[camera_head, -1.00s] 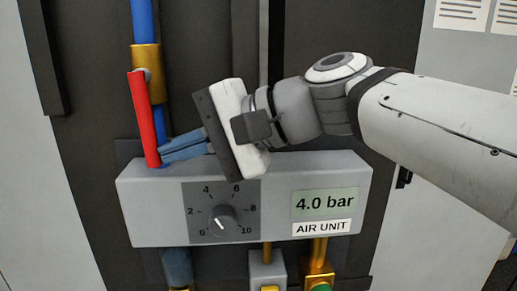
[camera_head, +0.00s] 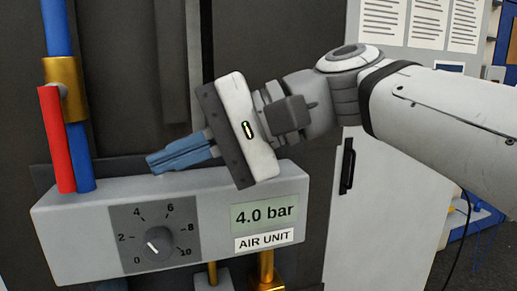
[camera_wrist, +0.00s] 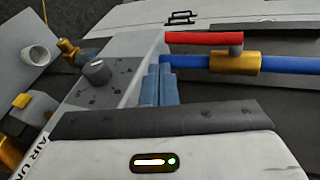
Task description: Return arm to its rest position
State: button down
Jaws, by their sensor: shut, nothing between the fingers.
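My gripper (camera_head: 150,163) is shut and empty, with its blue fingers together. In the head view it is just above the top of the grey air unit (camera_head: 75,245), right of the red valve handle (camera_head: 57,140) and apart from it. The handle lies along the blue pipe (camera_head: 57,25), beside a brass valve body (camera_head: 68,85). In the wrist view the gripper fingers (camera_wrist: 158,72) point toward the red handle (camera_wrist: 200,38) and the pipe (camera_wrist: 290,65). The unit's display reads 4.0 bar (camera_head: 265,212). Its dial (camera_head: 157,241) also shows in the wrist view (camera_wrist: 97,71).
A dark panel (camera_head: 130,80) stands behind the unit. A light grey cabinet door with a black handle (camera_head: 347,165) is on the right, with papers (camera_head: 450,22) above it. Brass fittings (camera_head: 266,267) hang below the unit.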

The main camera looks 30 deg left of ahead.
jog(key=shift+f+v, duration=0.2)
jog(key=shift+v, duration=1.95)
jog(key=w+d+f+m+t, duration=0.1)
jog(key=w+f, duration=0.1)
jog(key=f, duration=0.1)
jog(key=w+d+f+t, duration=0.1)
jog(key=w+d+f, duration=0.1)
jog(key=f, duration=0.1)
jog(key=w+d+f+m+t+h, duration=0.1)
jog(key=w+d+f+t, duration=0.1)
jog(key=w+f, duration=0.1)
jog(key=shift+f+m, duration=0.3)
jog(key=shift+f, duration=0.15)
jog(key=w+d+f+m+t+h, duration=0.1)
jog(key=w+d+f+t+h, duration=0.15)
jog(key=d+f, duration=0.65)
jog(key=w+d+f+m+t+h, duration=0.2)
jog(key=w+d+f+h, duration=0.15)
jog(key=d+f, duration=0.5)
jog(key=s+d+f+h, duration=0.2)
jog(key=d+f, duration=0.3)
jog(key=d, duration=0.1)
jog(key=s+d+f+h, duration=0.2)
jog(key=d+f, duration=0.4)
jog(key=d, duration=0.1)
jog(key=shift+d+n+t+h, duration=0.25)
jog(key=shift+n+t+h, duration=0.1)
jog(key=shift+n+h, duration=0.05)
